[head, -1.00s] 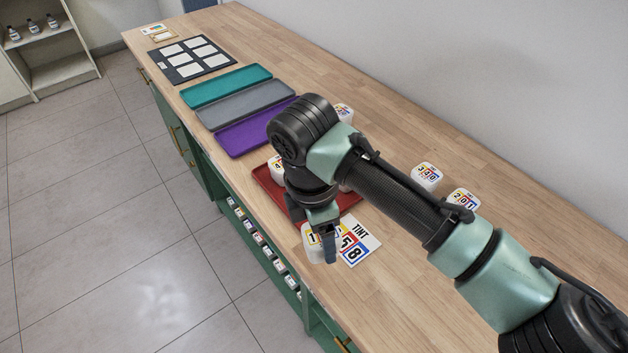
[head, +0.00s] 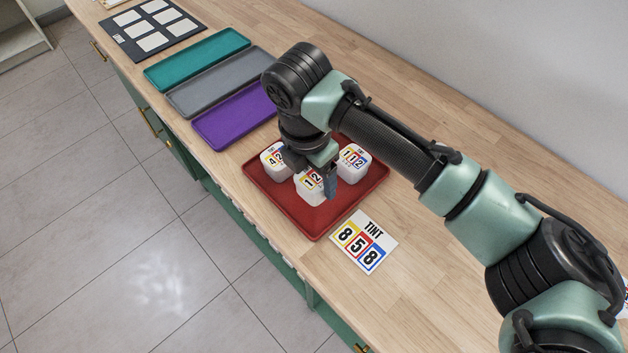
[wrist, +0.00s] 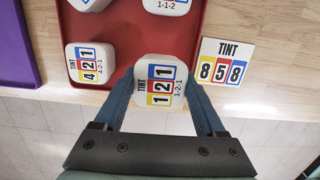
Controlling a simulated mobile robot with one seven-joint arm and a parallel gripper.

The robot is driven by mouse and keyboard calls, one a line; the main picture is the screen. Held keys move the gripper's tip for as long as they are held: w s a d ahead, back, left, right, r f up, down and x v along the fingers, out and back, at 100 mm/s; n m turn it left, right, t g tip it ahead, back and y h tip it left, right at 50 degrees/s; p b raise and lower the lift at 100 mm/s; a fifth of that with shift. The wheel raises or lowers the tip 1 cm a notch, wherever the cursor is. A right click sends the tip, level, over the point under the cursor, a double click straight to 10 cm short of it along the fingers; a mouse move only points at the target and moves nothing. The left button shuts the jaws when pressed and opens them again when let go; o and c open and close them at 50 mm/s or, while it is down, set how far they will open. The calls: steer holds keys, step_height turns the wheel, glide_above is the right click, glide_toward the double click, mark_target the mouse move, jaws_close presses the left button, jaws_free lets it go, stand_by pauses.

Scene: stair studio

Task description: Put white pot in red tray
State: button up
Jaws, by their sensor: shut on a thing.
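My gripper (head: 322,188) is shut on a white pot (head: 309,187) labelled 1-2-1, which also shows between the fingers in the wrist view (wrist: 160,82). The held pot is over the front part of the red tray (head: 315,222). I cannot tell whether it touches the tray floor. A white pot labelled 4-2-1 (wrist: 88,62) stands in the tray to the left of the held pot. A white pot labelled 1-1-2 (head: 353,160) stands in the tray to its right in the head view. Another pot (wrist: 88,4) is cut off at the top of the wrist view.
A TINT card reading 8 5 8 (head: 363,242) lies on the wooden counter beside the tray. Purple (head: 235,116), grey (head: 220,82) and teal (head: 197,58) trays lie further along and look empty. The counter's front edge is close to the red tray.

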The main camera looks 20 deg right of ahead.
mark_target(315, 190)
steer(key=shift+f, duration=2.25)
steer(key=shift+f, duration=0.15)
steer(key=o, duration=1.4)
